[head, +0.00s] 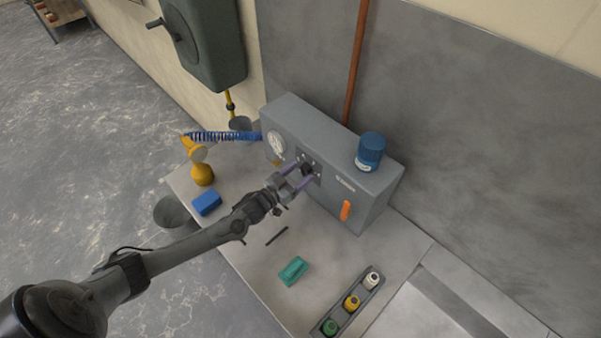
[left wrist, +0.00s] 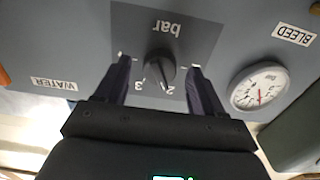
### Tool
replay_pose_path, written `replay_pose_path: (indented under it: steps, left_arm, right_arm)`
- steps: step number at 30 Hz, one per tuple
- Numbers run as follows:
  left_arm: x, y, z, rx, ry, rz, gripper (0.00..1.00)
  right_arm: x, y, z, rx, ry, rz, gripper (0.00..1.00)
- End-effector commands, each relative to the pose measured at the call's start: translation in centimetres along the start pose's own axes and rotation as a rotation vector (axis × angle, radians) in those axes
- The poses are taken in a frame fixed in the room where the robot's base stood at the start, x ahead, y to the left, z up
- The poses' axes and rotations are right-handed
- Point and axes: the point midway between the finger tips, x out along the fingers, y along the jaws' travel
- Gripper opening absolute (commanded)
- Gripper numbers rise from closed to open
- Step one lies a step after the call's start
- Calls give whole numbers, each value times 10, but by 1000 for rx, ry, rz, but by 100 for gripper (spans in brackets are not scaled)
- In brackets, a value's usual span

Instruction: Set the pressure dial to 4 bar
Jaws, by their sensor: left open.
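The pressure dial (left wrist: 160,64) is a dark round knob on a dark grey plate marked "bar" on the front of a grey box (head: 375,206). In the left wrist view the picture is upside down, and the numbers 2 and 3 show beside the knob. Which number the dial points at I cannot tell for sure. My left gripper (head: 300,177) is open, its two fingers on either side of the dial; in the left wrist view the fingers (left wrist: 160,78) stand apart from the knob. A white pressure gauge (left wrist: 259,87) with a red needle sits beside the plate. My right gripper is not in view.
On the bench (head: 240,240) are a blue block (head: 206,202), a teal object (head: 293,271) and a rack with several small jars (head: 352,302). A blue canister (head: 370,151) stands on the box. An orange handle (head: 346,210) is on its front.

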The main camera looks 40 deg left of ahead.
Motion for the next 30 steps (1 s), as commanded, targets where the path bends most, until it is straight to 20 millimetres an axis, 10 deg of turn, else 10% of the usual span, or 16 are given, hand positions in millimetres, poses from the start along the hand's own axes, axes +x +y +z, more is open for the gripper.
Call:
replay_pose_path:
  steps: [14,25,30]
  left_arm:
    - [10,0,0,0,0,1,69]
    - [10,0,0,0,0,1,13]
    - [10,0,0,7,0,1,13]
  right_arm:
    - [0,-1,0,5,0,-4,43]
    - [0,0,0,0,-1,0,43]
    - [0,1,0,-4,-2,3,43]
